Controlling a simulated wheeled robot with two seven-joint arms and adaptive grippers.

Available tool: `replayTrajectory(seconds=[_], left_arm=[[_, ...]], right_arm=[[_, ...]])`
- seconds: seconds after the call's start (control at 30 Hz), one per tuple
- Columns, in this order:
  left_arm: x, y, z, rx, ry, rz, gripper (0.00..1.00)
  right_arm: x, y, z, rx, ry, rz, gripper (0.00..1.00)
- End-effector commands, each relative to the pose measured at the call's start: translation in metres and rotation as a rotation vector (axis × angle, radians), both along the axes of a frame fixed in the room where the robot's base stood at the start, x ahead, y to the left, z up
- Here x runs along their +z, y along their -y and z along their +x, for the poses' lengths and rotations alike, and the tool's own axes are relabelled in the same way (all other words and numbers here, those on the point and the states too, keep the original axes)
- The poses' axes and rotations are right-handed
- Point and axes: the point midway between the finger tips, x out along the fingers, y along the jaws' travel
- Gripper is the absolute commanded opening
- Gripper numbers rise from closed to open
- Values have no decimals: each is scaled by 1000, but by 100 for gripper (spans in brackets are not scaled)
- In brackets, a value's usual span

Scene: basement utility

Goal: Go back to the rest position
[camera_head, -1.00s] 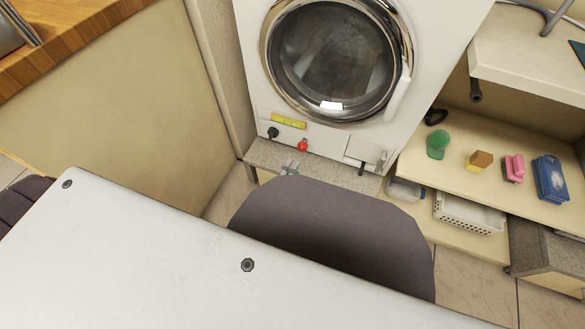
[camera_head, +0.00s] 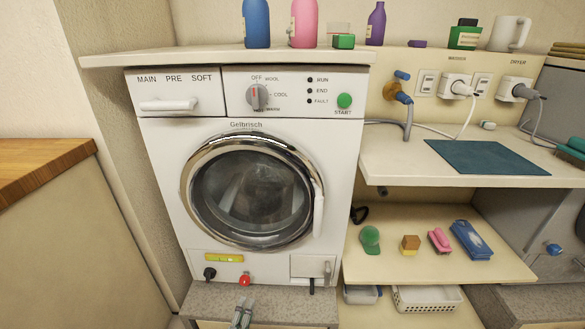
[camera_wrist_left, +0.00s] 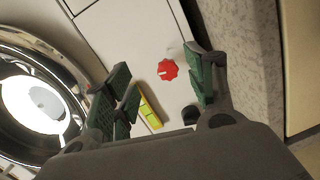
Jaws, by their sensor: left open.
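My left gripper (camera_head: 241,313) shows at the bottom of the head view, just below the washing machine's red knob (camera_head: 244,279). In the left wrist view, my left gripper (camera_wrist_left: 160,75) is open, with its green-padded fingers apart and nothing between them. The red knob (camera_wrist_left: 168,70) and the yellow label (camera_wrist_left: 149,112) on the machine's lower front appear beyond the fingers, apart from them. The white washing machine (camera_head: 160,190) stands with its round door (camera_head: 250,192) shut. My right gripper is in neither view.
The machine stands on a grey speckled plinth (camera_head: 275,305). To its right, a shelf (camera_head: 400,273) holds a green brush (camera_head: 370,240), a sponge (camera_head: 410,244), a pink brush (camera_head: 439,240) and a blue pack (camera_head: 471,240). A wooden counter (camera_head: 40,170) is at left.

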Motion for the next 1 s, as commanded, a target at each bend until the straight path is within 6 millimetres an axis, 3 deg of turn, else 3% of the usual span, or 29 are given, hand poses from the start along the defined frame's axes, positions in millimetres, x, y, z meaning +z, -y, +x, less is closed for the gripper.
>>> replayTrajectory(seconds=[0.5, 1.0], left_arm=[[19, 34, -13, -251, -162, 337, 56], [36, 33, -47, -474, -318, 682, 56]], right_arm=[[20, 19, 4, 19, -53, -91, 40], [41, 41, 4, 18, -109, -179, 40]])
